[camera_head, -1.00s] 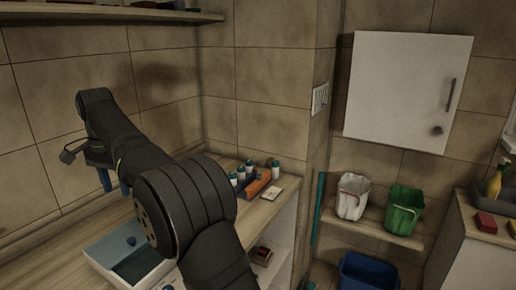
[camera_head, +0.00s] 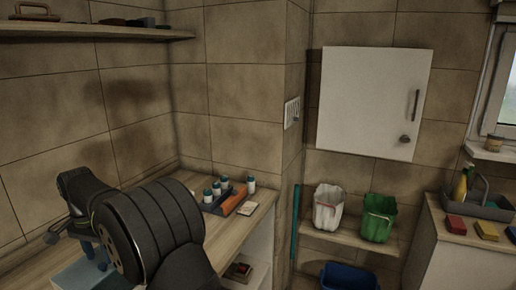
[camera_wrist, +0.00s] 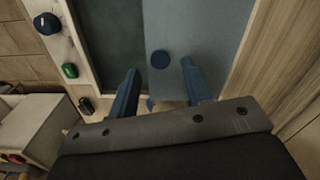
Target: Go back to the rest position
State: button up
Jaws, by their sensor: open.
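My gripper (camera_wrist: 162,88) is open in the wrist view, with two blue fingers spread apart and nothing held between them. Beyond the fingers is a basin with a pale rim (camera_wrist: 82,48), a dark grey-green area at left and a lighter blue-grey panel (camera_wrist: 205,35) at right. A round dark blue knob (camera_wrist: 160,59) shows on the panel, in line with the gap between the fingers. I cannot tell the height of the fingers above it. In the head view my gripper (camera_head: 97,258) is at lower left over the counter, partly hidden by my arm.
The wooden counter (camera_head: 40,262) holds several white bottles (camera_head: 216,189) in a dark tray. A shelf (camera_head: 100,31) hangs at upper left. A white cabinet (camera_head: 365,100) is on the wall.

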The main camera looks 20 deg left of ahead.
aim_at(104, 266)
jog(key=shift+f, duration=1.6)
jog(key=shift+d, duration=0.1)
jog(key=shift+r, duration=0.1)
notch_tip(104, 266, up, 17)
jog(key=shift+r, duration=0.15)
jog(key=shift+f, duration=8.85)
jog(key=shift+d+r, duration=0.15)
jog(key=shift+d, duration=0.2)
